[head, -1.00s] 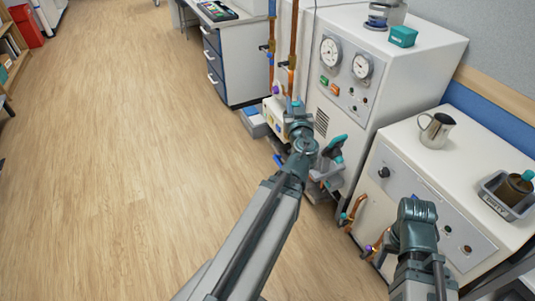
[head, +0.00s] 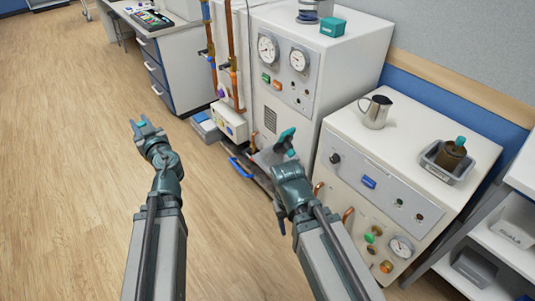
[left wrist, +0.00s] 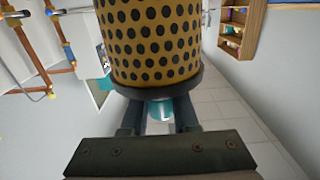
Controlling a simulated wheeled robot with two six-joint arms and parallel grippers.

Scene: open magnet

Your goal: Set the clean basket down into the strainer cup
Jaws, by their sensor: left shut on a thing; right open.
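My left gripper (head: 147,130) is over open floor, left of the machines. In the left wrist view a brass-coloured perforated basket (left wrist: 155,40) with a dark rim is held by its teal handle (left wrist: 160,108) between the fingers (left wrist: 160,122). In the head view the basket body cannot be made out at that gripper. My right gripper (head: 281,212) hangs in front of the cabinets, its fingers mostly hidden by its wrist. Behind it, low down, stands a grey part with a teal handle (head: 285,141). I cannot tell the strainer cup for certain; the right arm covers part of that area.
A brown basket (head: 452,154) with a teal knob stands in a labelled grey tray (head: 433,169) on the right cabinet, near a metal jug (head: 376,112). Copper pipes (head: 232,60) and a blue lever (head: 240,168) are close to the low equipment. The floor at left is clear.

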